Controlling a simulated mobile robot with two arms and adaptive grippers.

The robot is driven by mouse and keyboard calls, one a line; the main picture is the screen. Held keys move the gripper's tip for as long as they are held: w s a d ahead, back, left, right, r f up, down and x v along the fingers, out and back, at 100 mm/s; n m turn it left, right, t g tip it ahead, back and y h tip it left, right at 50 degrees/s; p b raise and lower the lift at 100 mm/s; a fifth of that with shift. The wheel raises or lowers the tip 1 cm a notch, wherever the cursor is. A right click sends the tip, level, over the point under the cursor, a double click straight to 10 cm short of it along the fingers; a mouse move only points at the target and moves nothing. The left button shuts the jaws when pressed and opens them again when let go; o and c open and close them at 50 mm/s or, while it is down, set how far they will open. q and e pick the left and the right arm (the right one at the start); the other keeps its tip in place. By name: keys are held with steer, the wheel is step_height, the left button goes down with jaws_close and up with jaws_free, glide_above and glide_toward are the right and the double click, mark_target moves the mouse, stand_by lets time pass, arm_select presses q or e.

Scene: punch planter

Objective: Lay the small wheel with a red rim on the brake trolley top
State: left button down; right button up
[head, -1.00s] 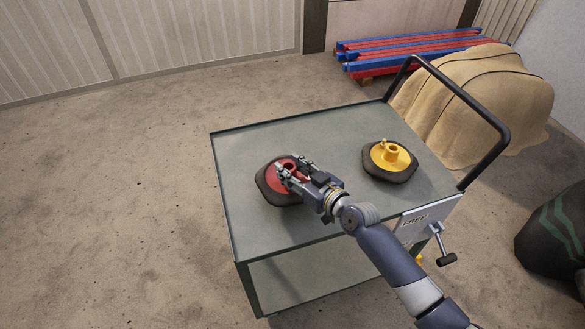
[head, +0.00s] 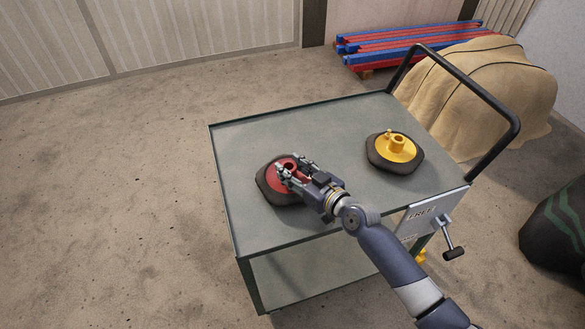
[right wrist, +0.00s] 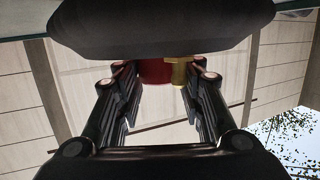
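The small wheel with a red rim (head: 268,189) has a dark tyre and is flat over the brake trolley top (head: 250,226), near its front left part. I cannot tell whether it touches the top. My right gripper (head: 287,177) is over the wheel, its fingers shut on the raised red hub. In the right wrist view the red hub (right wrist: 154,72) with a brass-coloured stub shows between the fingertips, beside the dark tyre (right wrist: 160,30). My left gripper is not in view.
A wheel with a yellow rim (head: 394,150) lies on the trolley's right half. Behind are a covered heap (head: 490,90) and red and blue beams (head: 400,48). Floor is clear at left.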

steer(key=o, duration=0.3)
steer(key=shift+r, duration=0.1)
steer(key=shift+s+d, duration=0.1)
steer(key=v, duration=1.2)
